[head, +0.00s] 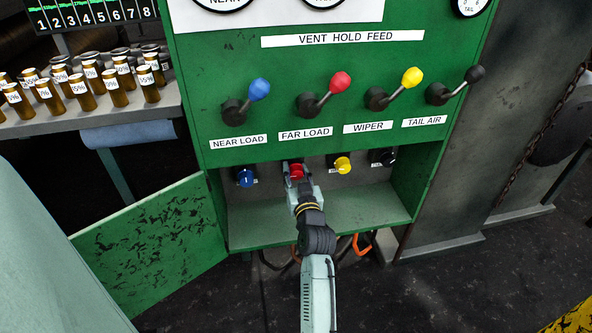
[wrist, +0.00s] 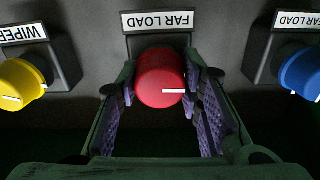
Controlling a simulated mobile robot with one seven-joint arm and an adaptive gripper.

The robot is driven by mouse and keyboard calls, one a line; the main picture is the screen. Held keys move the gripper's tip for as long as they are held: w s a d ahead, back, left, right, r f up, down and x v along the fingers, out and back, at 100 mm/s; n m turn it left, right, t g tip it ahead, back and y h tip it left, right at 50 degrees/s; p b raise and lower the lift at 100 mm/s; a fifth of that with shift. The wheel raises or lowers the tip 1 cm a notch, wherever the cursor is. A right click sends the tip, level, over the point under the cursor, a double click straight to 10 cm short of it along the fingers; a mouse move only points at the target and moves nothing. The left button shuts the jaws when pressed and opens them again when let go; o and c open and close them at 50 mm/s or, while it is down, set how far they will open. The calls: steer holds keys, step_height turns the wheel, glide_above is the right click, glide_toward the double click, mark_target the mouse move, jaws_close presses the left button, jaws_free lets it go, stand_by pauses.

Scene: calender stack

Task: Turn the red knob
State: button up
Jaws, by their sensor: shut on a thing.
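The red knob (head: 296,170) sits in the lower recess of the green cabinet, below the FAR LOAD lever. In the wrist view the red knob (wrist: 161,78) is under an upside-down FAR LOAD label, and its white mark points right. My gripper (head: 298,181) reaches into the recess at the red knob. In the wrist view my gripper (wrist: 161,92) has its purple-padded fingers on both sides of the knob, shut on it. The knob's rear is hidden.
A blue knob (head: 245,177) is left of the red one; a yellow knob (head: 342,165) and a black knob (head: 384,157) are to its right. Levers stand above, including a red one (head: 340,82). An open green door (head: 150,245) is at the left. Labelled brown bottles (head: 112,85) stand on a shelf.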

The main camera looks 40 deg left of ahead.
steer(key=m+p, duration=0.2)
steer(key=m, duration=0.3)
steer(key=shift+w+r+m+p, duration=0.1)
steer(key=shift+r+m+p, duration=0.05)
steer(key=shift+m+p, duration=0.15)
steer(key=m+p, duration=0.3)
steer(key=m, duration=0.2)
steer(key=shift+m, duration=0.3)
steer(key=m+p, duration=0.3)
steer(key=m, duration=0.3)
steer(key=m+p, duration=0.2)
steer(key=m, duration=0.3)
steer(key=shift+f, duration=0.2)
steer(key=o, duration=1.2)
steer(key=shift+c, duration=0.2)
steer(key=shift+f, duration=0.1)
